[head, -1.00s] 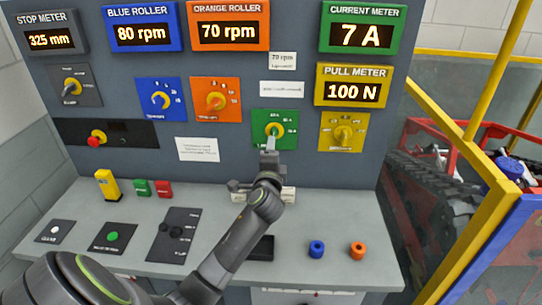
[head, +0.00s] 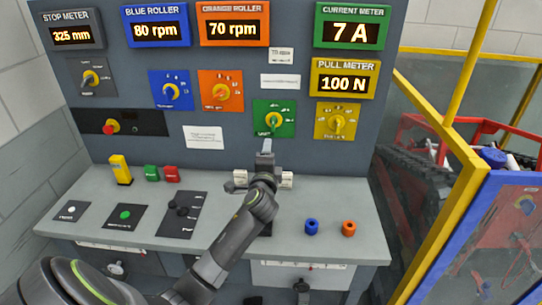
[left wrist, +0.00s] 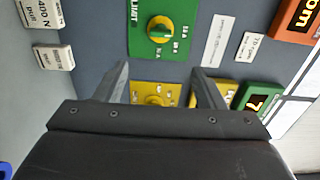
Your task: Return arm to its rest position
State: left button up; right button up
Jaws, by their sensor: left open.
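My left gripper (head: 265,150) is in front of the panel, just below the green dial plate (head: 274,118). It is open and empty, with its fingers apart in the left wrist view (left wrist: 165,85). The green plate's yellow knob (left wrist: 160,29) shows beyond the fingertips, apart from them. The yellow dial plate (left wrist: 155,93) shows between the fingers. The current meter (head: 352,26) reads 7 A and the pull meter (head: 343,78) reads 100 N. My right gripper is in neither view.
The grey desk (head: 290,200) holds a blue ring (head: 311,226), an orange ring (head: 348,228), a yellow block (head: 121,169) and pale labelled blocks (head: 240,178) beside my gripper. A yellow and blue guard frame (head: 440,140) stands at the right, with a red carrier behind.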

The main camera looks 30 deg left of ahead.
pick_arm(q)
jog(key=shift+s+d, duration=0.1)
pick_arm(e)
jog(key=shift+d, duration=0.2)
